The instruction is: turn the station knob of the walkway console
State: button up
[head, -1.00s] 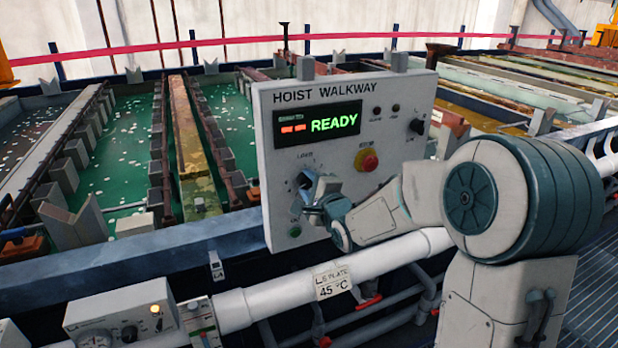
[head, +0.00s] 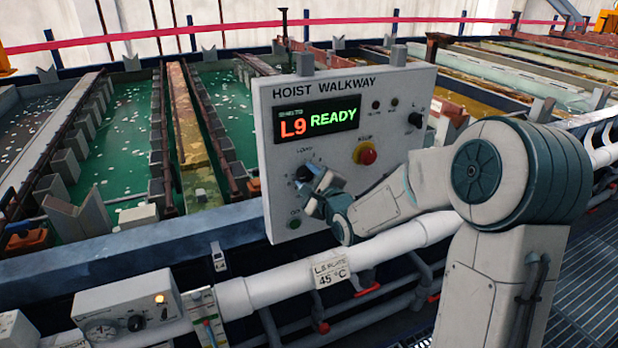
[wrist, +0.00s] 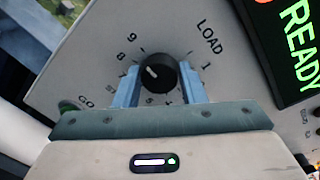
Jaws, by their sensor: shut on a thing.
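The walkway console (head: 330,85) is a light grey panel titled HOIST WALKWAY. Its display (head: 317,119) shows a red L9 and a green READY. In the wrist view the station knob (wrist: 158,73) is round and black with a short white pointer mark towards the upper left. LOAD and numbers ring it, some hidden by my fingers. My gripper (wrist: 160,86) is shut on the knob, one blue finger on each side. In the head view my gripper (head: 322,184) is at the panel's lower left and largely covers the knob.
A red stop button on a yellow base (head: 366,154) sits right of the knob. A green GO button (head: 295,222) is below it. Another black knob (head: 415,120) is at the panel's right. A white pipe (head: 290,285) runs below the console. Green tanks lie behind.

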jog(key=o, duration=1)
jog(key=b+v, duration=0.1)
jog(key=v, duration=1.2)
jog(key=shift+s+d, duration=0.15)
jog(key=shift+s, duration=0.25)
